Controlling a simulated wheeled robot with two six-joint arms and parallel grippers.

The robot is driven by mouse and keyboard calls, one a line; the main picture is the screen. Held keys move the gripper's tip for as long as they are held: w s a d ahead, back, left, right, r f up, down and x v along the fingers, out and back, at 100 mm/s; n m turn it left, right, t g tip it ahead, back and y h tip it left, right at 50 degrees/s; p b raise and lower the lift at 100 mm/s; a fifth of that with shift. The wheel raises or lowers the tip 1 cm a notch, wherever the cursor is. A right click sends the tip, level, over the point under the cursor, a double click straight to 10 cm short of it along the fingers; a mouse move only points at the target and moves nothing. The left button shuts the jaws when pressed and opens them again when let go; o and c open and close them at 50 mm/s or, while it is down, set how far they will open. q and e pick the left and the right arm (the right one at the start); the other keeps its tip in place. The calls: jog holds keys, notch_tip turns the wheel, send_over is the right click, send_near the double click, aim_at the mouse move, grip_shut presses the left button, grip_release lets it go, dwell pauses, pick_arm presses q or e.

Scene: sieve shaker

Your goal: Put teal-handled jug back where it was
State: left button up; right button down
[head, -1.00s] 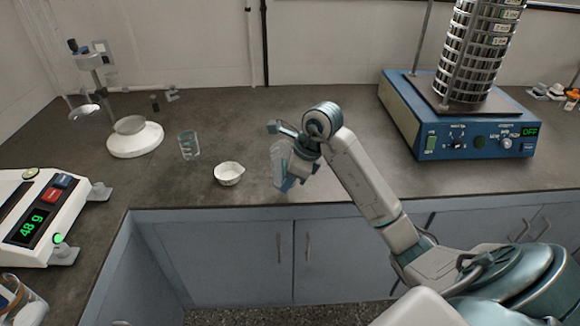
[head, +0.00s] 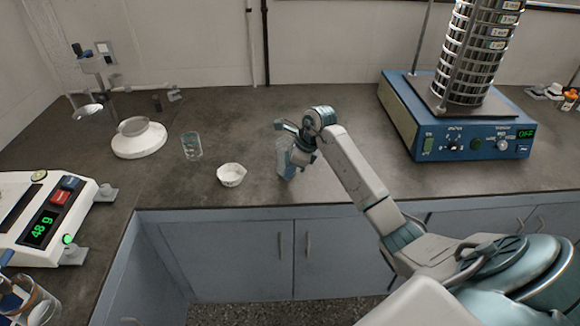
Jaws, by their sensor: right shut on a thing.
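My right gripper (head: 290,164) is over the counter in the middle. It is shut on the teal-handled jug (head: 284,158), which is clear and mostly hidden behind the gripper, so its handle is hard to make out. The jug is close to the counter top; I cannot tell whether its base touches. My left gripper is not in view.
A white bowl (head: 231,175) and a clear glass (head: 191,146) stand left of the jug. A blue sieve shaker (head: 465,145) stands at right, a scale reading 48 g (head: 75,205) at left. A beaker (head: 38,300) is at lower left. The counter behind the gripper is clear.

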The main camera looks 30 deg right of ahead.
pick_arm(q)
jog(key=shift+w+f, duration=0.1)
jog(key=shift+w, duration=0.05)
pick_arm(e)
jog(key=c, duration=1.5)
grip_release()
jog(key=shift+r, duration=0.1)
jog(key=shift+d+r, duration=0.1)
jog(key=shift+r, duration=0.15)
pick_arm(q)
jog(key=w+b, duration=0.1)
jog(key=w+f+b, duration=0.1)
jog(key=b, duration=0.1)
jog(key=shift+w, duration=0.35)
pick_arm(e)
jog(key=v, duration=1.1)
jog(key=shift+s+r, duration=0.1)
jog(key=shift+r, duration=0.15)
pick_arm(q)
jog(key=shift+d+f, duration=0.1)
